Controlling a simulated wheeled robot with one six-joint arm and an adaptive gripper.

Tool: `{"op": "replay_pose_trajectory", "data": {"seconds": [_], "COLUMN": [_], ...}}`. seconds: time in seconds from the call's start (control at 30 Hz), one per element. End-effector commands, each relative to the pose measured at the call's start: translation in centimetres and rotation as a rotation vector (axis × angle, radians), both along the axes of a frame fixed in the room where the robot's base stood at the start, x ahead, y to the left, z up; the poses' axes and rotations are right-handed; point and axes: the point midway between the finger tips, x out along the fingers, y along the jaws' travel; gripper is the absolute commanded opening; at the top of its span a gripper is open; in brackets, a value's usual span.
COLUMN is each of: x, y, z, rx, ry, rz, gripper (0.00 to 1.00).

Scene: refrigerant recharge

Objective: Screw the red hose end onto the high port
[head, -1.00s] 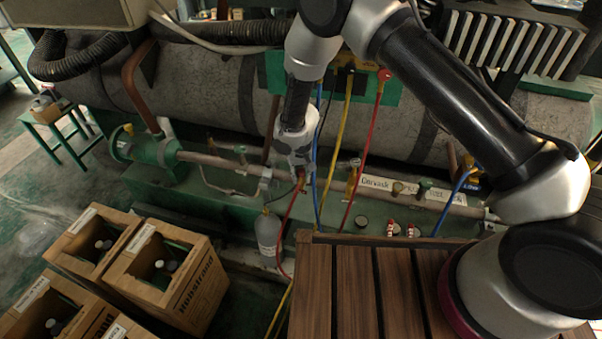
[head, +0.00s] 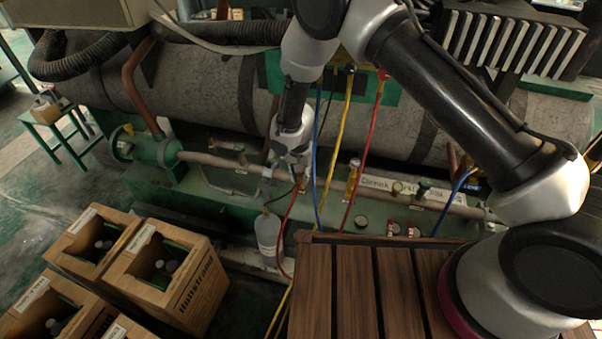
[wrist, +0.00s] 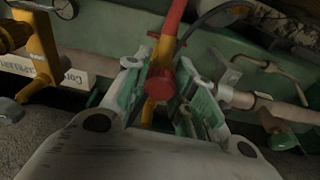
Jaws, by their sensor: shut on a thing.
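My gripper (head: 293,162) hangs over the pipe in front of the large grey tank. In the wrist view its pads (wrist: 165,95) are closed around the red hose end (wrist: 161,84), which has a brass-coloured part beside its red cap. The red hose (wrist: 172,18) leads away from it at the top of the wrist view. In the head view the hose (head: 288,222) droops below my gripper. A grey valve fitting (wrist: 228,78) on the pipe is just right of the pads, apart from the hose end. I cannot tell which fitting is the high port.
A yellow hose (head: 335,140) and a blue hose (head: 316,170) hang right of my gripper. A slatted wooden table (head: 352,290) is in front; cardboard boxes (head: 205,295) stand at lower left. A brass valve (wrist: 42,45) is at left in the wrist view.

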Motion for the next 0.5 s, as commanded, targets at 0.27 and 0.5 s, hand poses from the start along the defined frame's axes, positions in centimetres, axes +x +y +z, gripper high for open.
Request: {"op": "replay_pose_trajectory", "data": {"seconds": [0.27, 0.5], "x": [-0.15, -0.08], "y": [-0.1, -0.06], "z": [-0.21, -0.13], "rx": [-0.003, -0.001], "ry": [0.003, 0.002], "rz": [-0.201, -0.199], "gripper": [0.46, 0.51]}}
